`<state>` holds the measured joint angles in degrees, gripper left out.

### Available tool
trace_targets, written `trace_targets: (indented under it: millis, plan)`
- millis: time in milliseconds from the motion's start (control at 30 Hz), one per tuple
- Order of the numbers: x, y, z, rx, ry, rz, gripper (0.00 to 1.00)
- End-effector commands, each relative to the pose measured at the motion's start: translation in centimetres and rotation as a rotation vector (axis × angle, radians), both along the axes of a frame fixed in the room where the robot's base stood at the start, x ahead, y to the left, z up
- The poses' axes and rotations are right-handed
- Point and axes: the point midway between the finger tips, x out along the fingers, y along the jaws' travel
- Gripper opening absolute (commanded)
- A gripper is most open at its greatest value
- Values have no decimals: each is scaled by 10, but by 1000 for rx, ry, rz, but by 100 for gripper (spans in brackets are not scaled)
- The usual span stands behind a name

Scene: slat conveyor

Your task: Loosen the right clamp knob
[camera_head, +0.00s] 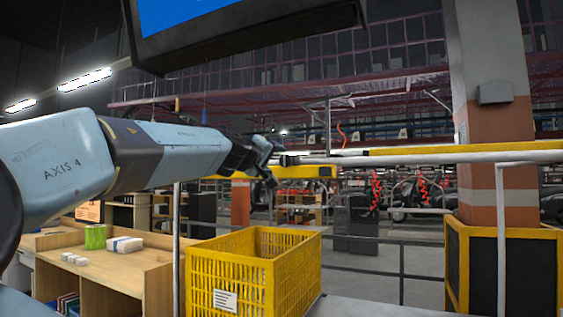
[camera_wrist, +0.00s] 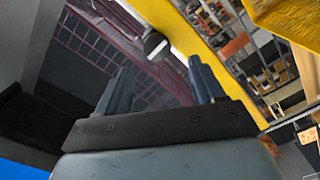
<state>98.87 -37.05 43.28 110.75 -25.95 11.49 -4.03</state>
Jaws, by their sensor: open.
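A small dark knob with a pale side (camera_wrist: 155,45) shows in the wrist view, at the edge of a yellow rail (camera_wrist: 188,35). In the head view a small dark piece (camera_head: 291,160) at the left end of the white-and-yellow rail (camera_head: 430,157) appears to be the same knob. My gripper (camera_head: 272,164) is open, right by it at the rail's end. In the wrist view the two fingers of my gripper (camera_wrist: 160,66) are apart and empty. The knob lies beyond the fingertips, roughly in line with the gap, and looks untouched. I cannot make out a second knob.
A yellow crate (camera_head: 230,270) stands below my arm on a grey surface. A wooden bench (camera_head: 130,268) with small boxes is at left. A screen (camera_head: 240,30) hangs above. A pillar (camera_head: 490,120) with a yellow guard stands at right. A yellow block (camera_wrist: 285,20) is at the wrist view's upper right.

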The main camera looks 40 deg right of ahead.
Motion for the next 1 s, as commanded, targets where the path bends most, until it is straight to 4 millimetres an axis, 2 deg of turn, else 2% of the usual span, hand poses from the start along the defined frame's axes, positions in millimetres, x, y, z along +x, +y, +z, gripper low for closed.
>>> trace_targets:
  millis: [200, 433, 933, 1000]
  plan:
    - [10, -28, 0, 1, -1, -2, 68]
    - [19, -46, 0, 0, -1, -1, 68]
    - [22, -54, 0, 0, -1, -1, 68]
    - [22, -54, 0, 0, -1, -1, 61]
